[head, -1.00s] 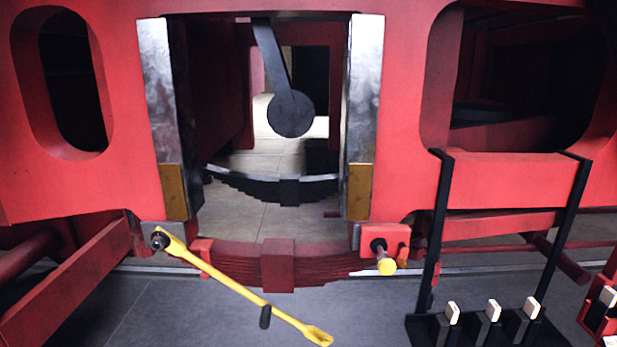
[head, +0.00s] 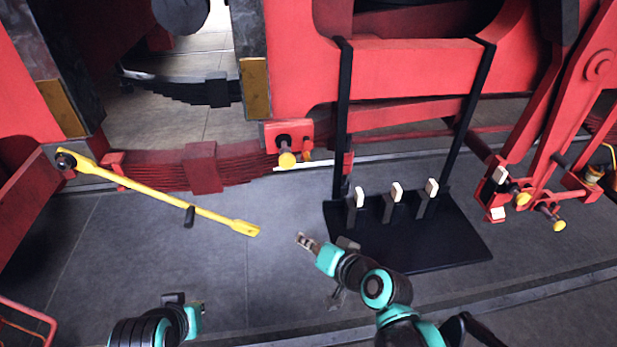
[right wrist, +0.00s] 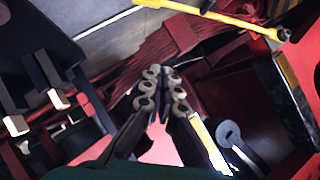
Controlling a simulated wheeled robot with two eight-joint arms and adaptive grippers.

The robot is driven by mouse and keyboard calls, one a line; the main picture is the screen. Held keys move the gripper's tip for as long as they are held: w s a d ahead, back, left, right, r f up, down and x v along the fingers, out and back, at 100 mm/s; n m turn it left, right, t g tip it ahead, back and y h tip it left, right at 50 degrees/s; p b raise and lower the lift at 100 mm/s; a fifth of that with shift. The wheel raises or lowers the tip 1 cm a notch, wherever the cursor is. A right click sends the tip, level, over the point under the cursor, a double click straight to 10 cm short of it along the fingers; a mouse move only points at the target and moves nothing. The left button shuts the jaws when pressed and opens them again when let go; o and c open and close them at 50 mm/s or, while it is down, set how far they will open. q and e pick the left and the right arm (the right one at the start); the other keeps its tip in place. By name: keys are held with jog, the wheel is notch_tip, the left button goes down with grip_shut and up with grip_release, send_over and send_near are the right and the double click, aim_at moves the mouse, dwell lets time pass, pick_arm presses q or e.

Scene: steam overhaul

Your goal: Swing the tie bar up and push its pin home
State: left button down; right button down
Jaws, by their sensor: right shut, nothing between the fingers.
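The yellow tie bar (head: 150,194) hangs from its pivot (head: 66,160) at the left and slopes down to the right, its far end (head: 245,228) low over the floor. A black handle (head: 189,216) sticks out of it. The yellow-knobbed pin (head: 287,160) sits in a red bracket on the frame, above and right of the bar's end. My right gripper (head: 305,241) is shut and empty, just right of the bar's end and apart from it. In the right wrist view its fingers (right wrist: 162,85) are together, and the bar (right wrist: 215,12) crosses the top. My left gripper (head: 182,300) is low at left, fingers unclear.
A black rack (head: 430,245) with several white-tipped levers (head: 397,192) stands right of my right gripper. Red linkage with yellow knobs (head: 558,224) is at the far right. A leaf spring (head: 203,165) lies behind the bar. Grey floor between my arms is clear.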

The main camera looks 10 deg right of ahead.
jog(key=w+r+m+t+p, duration=0.2)
jog(key=w+r+m+t, duration=0.3)
jog(key=w+r+m, duration=0.3)
jog(key=w+m, duration=0.2)
jog(key=w, duration=0.1)
jog(key=shift+d+r+t+h+p, duration=0.3)
jog(key=shift+r+t+p, duration=0.05)
jog(key=shift+t, duration=0.05)
jog(key=shift+s, duration=0.15)
